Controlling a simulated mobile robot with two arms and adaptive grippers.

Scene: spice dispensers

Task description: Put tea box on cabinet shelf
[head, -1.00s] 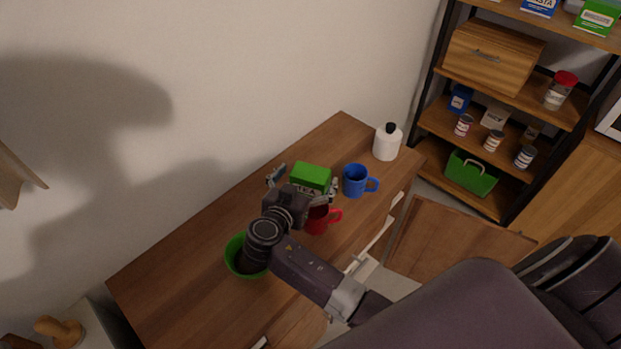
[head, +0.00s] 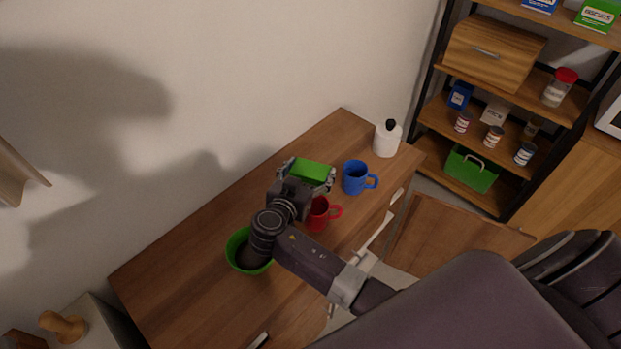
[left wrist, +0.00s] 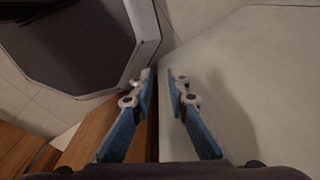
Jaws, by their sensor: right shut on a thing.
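The green tea box (head: 313,172) is on the wooden cabinet top, towards the back edge by the wall, in the head view. My right gripper (head: 309,175) is shut on the tea box, with a finger on each side of it; the gripper body hides the box's near face. I cannot tell whether the box still touches the top. The cabinet (head: 190,285) has a door (head: 455,245) standing open at its right; its inside shelf is mostly hidden. My left gripper (left wrist: 163,75) is open and empty in the left wrist view.
A red mug (head: 318,214), a blue mug (head: 356,178) and a white bottle (head: 387,140) stand right of the tea box. A green bowl (head: 240,250) sits under my right wrist. A shelf rack (head: 510,90) with jars and boxes stands at the right.

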